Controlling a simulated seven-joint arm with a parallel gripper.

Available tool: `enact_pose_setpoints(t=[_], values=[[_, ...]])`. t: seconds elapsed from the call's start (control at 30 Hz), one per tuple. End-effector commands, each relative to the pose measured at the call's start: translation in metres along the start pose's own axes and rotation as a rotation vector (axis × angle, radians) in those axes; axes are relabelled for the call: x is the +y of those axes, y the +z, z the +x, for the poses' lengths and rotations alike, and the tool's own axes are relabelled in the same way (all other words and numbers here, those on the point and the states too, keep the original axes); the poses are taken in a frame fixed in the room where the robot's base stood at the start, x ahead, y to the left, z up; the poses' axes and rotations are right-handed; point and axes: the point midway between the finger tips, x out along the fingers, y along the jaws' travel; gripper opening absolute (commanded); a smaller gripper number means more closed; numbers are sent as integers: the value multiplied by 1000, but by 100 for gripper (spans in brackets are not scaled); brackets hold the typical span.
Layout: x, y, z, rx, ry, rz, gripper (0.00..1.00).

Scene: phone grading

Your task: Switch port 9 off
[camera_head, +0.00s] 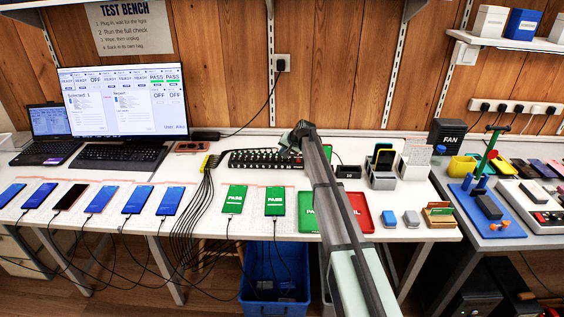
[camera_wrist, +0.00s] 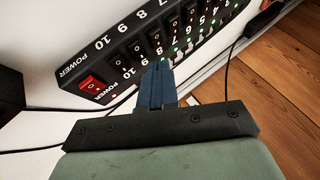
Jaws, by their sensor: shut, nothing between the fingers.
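The black switch strip (camera_wrist: 128,58) fills the upper part of the wrist view, with numbered rocker switches and a red power switch (camera_wrist: 93,84) at its left end. It also lies on the bench in the head view (camera_head: 262,159). My gripper (camera_wrist: 158,66) is shut and empty, its dark blue fingertips at the strip's near edge, by the lower ends of the switches around 8 and 9. They hide part of that edge. Whether they touch a switch I cannot tell. Small green lights show to the right of the fingertips.
Two phones show green PASS screens (camera_head: 235,199). A laptop and a monitor (camera_head: 123,100) stand at left.

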Motion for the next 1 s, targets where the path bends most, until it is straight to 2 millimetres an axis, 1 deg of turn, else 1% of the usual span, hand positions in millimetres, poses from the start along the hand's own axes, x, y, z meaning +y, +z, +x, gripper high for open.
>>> enact_pose_setpoints(t=[0.5, 1.0], values=[[-20, -20, -28, 0, 0, 0, 0], [-21, -21, -28, 0, 0, 0, 0]])
